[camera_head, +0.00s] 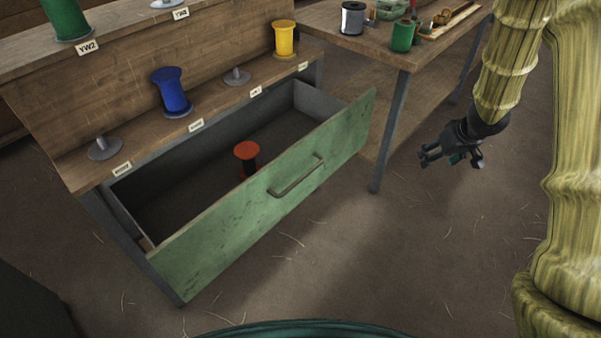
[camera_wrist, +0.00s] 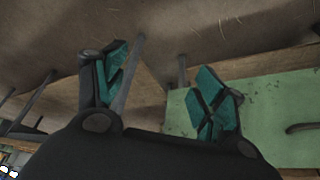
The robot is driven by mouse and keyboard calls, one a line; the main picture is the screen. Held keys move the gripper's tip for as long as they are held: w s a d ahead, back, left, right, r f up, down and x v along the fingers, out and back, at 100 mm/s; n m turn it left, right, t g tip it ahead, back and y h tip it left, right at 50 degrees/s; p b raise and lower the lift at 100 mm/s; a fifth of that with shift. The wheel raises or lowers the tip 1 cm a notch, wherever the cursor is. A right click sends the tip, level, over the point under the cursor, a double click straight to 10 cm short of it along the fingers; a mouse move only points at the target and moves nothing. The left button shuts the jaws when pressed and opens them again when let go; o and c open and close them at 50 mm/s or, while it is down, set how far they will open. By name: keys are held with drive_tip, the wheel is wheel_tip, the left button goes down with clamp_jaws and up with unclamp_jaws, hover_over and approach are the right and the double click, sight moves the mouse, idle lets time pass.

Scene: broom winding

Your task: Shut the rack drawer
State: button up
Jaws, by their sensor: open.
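The rack drawer (camera_head: 235,232) has a green front and stands pulled out from the wooden rack (camera_head: 120,120). A metal bar handle (camera_head: 297,177) is on its front. A red-orange spool (camera_head: 246,151) stands inside the drawer. My gripper (camera_head: 449,160) is open and empty, to the right of the drawer and apart from it. In the wrist view, my teal-padded fingers (camera_wrist: 163,95) are spread. The green drawer front (camera_wrist: 275,110) shows at the right there, with part of the handle (camera_wrist: 302,127) at the picture's edge.
A blue spool (camera_head: 170,92) and a yellow spool (camera_head: 285,39) stand on the rack's shelf beside bare pegs. A green spool (camera_head: 66,20) stands higher up. A workbench (camera_head: 350,46) with spools and tools is at the back right. The floor (camera_head: 310,260) before the drawer is clear apart from straw.

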sight(367, 111)
drive_tip(key=shift+a+f, duration=0.1)
drive_tip(key=shift+f, duration=0.05)
drive_tip(key=c, duration=0.3)
drive_tip(key=a+f+y+b, duration=0.1)
drive_tip(key=a+f, duration=0.1)
drive_tip(key=a+f+m+y+b, duration=0.1)
drive_tip(key=a+f, duration=0.1)
drive_tip(key=a, duration=0.1)
drive_tip(key=a+f+t+y+b, duration=0.1)
drive_tip(key=a+f, duration=0.1)
drive_tip(key=a, duration=0.1)
drive_tip(key=shift+w+a+f+m, duration=0.1)
drive_tip(key=shift+a+f+m, duration=0.15)
drive_tip(key=shift+m, duration=0.05)
clamp_jaws()
drive_tip(key=w+a+m+t+y+b, duration=0.3)
drive_tip(key=w+a+m+t+b, duration=0.3)
drive_tip(key=a+m+t+b, duration=0.4)
drive_tip(key=d+r+m+t+h+b, duration=0.2)
drive_tip(key=d+r+m+h, duration=0.2)
drive_tip(key=d+m+h, duration=0.3)
drive_tip(key=shift+w+a+b, duration=0.45)
drive_tip(key=shift+w+b, duration=0.1)
drive_tip(key=shift+w, duration=1.7)
drive_tip(key=shift+w+a+b, duration=0.4)
drive_tip(key=shift+w+b, duration=0.2)
drive_tip(key=shift+w, duration=1.7)
drive_tip(key=shift+w+a+b, duration=0.45)
drive_tip(key=shift+w+b, duration=0.1)
drive_tip(key=shift+w, duration=1.7)
